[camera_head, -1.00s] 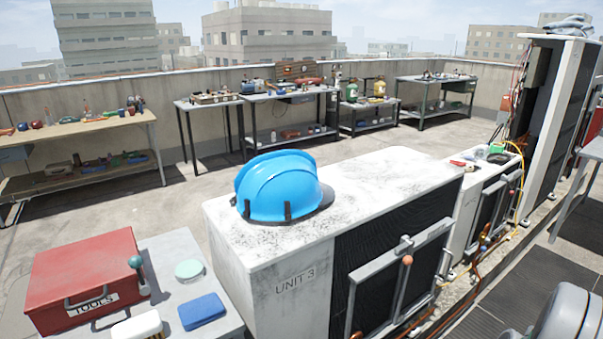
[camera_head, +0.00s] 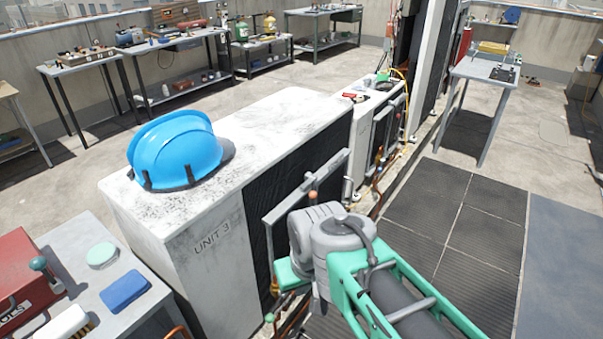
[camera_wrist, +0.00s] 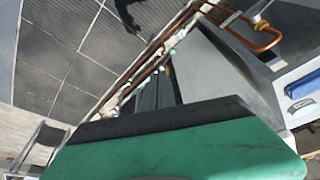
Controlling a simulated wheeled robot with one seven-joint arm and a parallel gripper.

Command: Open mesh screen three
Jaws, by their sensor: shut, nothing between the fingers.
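The unit marked UNIT 3 (camera_head: 210,215) is a scuffed white box in the middle of the head view. Its mesh screen (camera_head: 257,225) is a dark panel on the right face. A grey bar frame (camera_head: 332,170) with an orange knob (camera_head: 312,195) stands in front of that face. My grey and green arm comes in from the lower right and covers the lower part of the frame. My gripper (camera_head: 290,274) is shut and empty beside the screen face; I cannot tell whether it touches. In the wrist view my green gripper body (camera_wrist: 185,145) fills the bottom.
A blue hard hat (camera_head: 175,150) lies on top of the unit. A side table with a red toolbox (camera_head: 25,275) and a blue box (camera_head: 124,291) stands at lower left. Copper pipes (camera_wrist: 245,40) run along the unit's base. Dark floor mats (camera_head: 465,240) to the right are clear.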

